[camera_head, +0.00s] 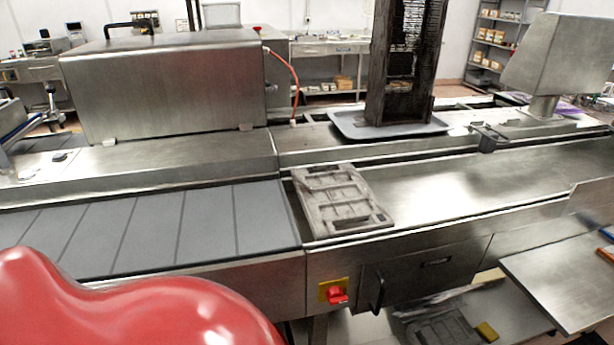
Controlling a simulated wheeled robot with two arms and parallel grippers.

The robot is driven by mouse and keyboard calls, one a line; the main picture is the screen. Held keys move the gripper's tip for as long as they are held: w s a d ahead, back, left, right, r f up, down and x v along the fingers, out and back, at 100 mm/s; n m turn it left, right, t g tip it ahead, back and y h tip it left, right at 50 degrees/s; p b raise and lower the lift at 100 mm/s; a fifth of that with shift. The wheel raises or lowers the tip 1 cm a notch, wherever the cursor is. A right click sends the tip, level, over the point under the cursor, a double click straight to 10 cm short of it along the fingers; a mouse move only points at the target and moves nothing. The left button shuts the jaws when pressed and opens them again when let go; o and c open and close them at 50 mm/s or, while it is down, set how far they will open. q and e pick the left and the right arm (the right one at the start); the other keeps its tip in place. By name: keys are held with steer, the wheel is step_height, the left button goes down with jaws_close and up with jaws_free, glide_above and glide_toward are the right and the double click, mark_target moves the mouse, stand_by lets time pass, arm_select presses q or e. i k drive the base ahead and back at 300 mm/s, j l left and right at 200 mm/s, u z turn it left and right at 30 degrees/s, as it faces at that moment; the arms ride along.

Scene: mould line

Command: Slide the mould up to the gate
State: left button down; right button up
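The mould (342,198) is a flat, worn grey rectangular plate with recessed panels. It lies flat on the steel line, just right of the end of the grey segmented belt (150,228). The smooth steel track (470,180) stretches clear to its right. I cannot clearly pick out the gate; a small grey metal block (488,138) sits on the track's back edge, right of the mould. Neither of my grippers is in view, and nothing is seen touching the mould.
A tall dark rack-like stack (402,65) stands on a grey tray (345,125) behind the track. A steel housing (165,88) stands back left. A red switch (337,296) and a dark handle (377,290) are on the front. A steel side table (565,280) is at lower right.

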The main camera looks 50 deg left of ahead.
mark_target(331, 196)
steer(key=l+u, duration=0.1)
steer(key=u, duration=0.3)
steer(key=i+l+u, duration=0.1)
steer(key=u, duration=0.3)
steer(key=l+u, duration=0.1)
steer(key=u, duration=0.35)
steer(key=l+u, duration=0.15)
steer(key=u, duration=0.25)
